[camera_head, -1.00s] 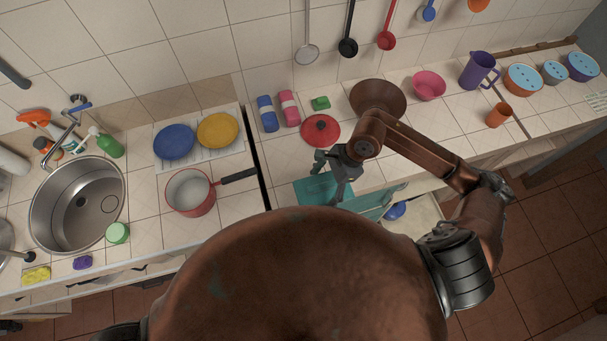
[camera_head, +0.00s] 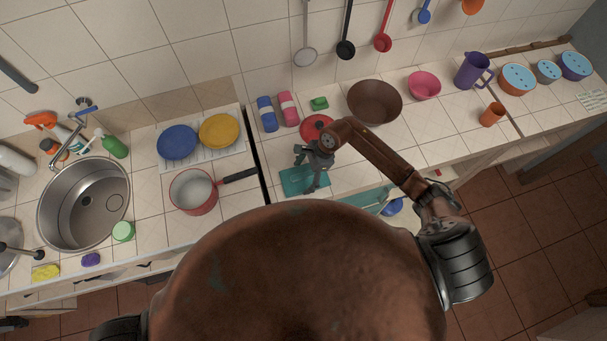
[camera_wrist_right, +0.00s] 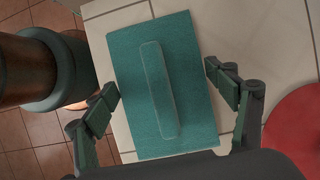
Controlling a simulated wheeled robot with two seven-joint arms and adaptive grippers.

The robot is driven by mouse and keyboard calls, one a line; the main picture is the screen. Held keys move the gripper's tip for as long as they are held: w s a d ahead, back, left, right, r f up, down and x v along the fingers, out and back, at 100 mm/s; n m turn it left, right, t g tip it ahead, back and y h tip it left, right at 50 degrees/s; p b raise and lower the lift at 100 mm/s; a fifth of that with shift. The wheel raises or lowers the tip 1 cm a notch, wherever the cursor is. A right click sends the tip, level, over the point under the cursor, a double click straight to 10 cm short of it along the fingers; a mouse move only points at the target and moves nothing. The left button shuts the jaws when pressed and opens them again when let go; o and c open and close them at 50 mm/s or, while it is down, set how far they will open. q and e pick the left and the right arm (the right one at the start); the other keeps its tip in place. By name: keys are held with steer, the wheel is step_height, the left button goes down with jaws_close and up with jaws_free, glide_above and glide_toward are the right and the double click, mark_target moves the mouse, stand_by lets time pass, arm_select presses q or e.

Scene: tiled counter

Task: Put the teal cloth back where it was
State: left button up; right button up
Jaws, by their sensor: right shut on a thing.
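The teal cloth (camera_head: 291,183) is a flat rectangle at the front of the counter, just below the red lid. In the right wrist view the cloth (camera_wrist_right: 185,45) shows a raised long strip along its middle. My right gripper (camera_head: 310,178) is over the cloth; in the wrist view its fingers (camera_wrist_right: 163,95) sit at the cloth's two long sides, shut on it. I cannot tell whether the cloth touches the counter. My left gripper is not in view.
A red lid (camera_head: 315,126) lies close behind the gripper, with a brown bowl (camera_head: 375,101) to its right. A red pot (camera_head: 192,192) stands to the left.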

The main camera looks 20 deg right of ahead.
steer(key=shift+f, duration=0.1)
steer(key=shift+f, duration=0.15)
steer(key=o, duration=1.1)
steer(key=shift+r, duration=0.3)
steer(key=b+v, duration=0.3)
steer(key=v, duration=0.8)
steer(key=shift+d+r, duration=0.15)
steer(key=shift+r, duration=0.3)
